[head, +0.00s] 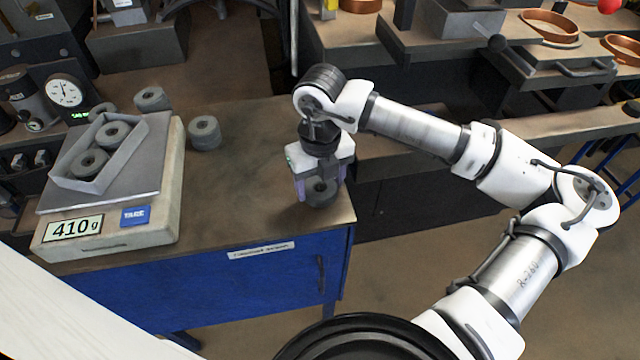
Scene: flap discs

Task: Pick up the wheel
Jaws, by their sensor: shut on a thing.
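My gripper (316,196) points down over the right end of the blue-fronted bench. It is shut on a grey wheel (322,192) with a dark centre hole. The fingers hide part of this wheel, and I cannot tell whether it touches the bench top. Another grey wheel (204,132) stands on the bench to the left. A further wheel (151,99) stands behind the scale. Two wheels, a rear one (113,134) and a front one (88,163), lie in a grey tray (135,150) on the scale.
The scale (110,232) reads 410 g and has a blue button (135,215). A dial gauge (64,92) stands behind it at the left. Another workbench with copper rings (550,25) stands at the back right.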

